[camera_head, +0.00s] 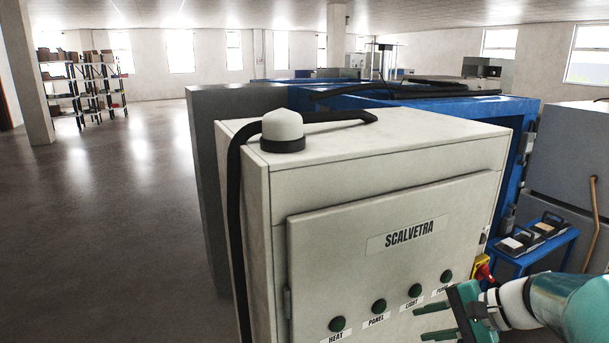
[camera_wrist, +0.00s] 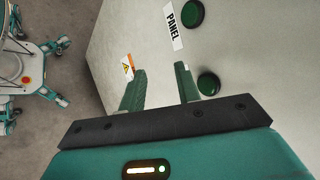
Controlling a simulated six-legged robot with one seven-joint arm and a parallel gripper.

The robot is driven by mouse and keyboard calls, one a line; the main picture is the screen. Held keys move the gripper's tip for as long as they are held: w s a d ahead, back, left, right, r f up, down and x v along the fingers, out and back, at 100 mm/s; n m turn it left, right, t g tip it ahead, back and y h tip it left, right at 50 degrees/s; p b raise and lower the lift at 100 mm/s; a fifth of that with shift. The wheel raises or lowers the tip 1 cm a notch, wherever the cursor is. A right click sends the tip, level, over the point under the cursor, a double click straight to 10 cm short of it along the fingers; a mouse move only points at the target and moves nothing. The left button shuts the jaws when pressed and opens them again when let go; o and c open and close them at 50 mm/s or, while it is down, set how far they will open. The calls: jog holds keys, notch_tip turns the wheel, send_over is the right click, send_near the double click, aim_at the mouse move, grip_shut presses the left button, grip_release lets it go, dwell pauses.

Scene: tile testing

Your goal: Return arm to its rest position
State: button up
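My gripper (camera_head: 426,322) is at the lower right of the head view, in front of the cabinet's button row. In the wrist view its two green fingers (camera_wrist: 160,88) are spread apart with nothing between them. The white control cabinet (camera_head: 400,150), labelled SCALVETRA, stands before me. Its green buttons are labelled HEAT (camera_head: 337,324), PANEL (camera_head: 379,306), LIGHT (camera_head: 415,290) and one partly hidden label (camera_head: 446,276). In the wrist view a green button (camera_wrist: 208,83) is close by the right fingertip; I cannot tell whether they touch.
A blue machine (camera_head: 400,98) stands behind the cabinet. A red and yellow switch (camera_head: 482,268) is on its right side, near my arm. A small blue table (camera_head: 535,252) with dark trays stands at the right. Shelves (camera_head: 85,85) stand far left. The floor (camera_head: 110,220) at left is clear.

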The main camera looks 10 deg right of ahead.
jog(key=s+a+r+n+h, duration=0.2)
jog(key=s+a+n+h, duration=0.6)
jog(key=s+a+n, duration=0.4)
jog(key=shift+s+a+n+g, duration=0.3)
jog(key=shift+a+n, duration=0.1)
jog(key=shift+a, duration=0.3)
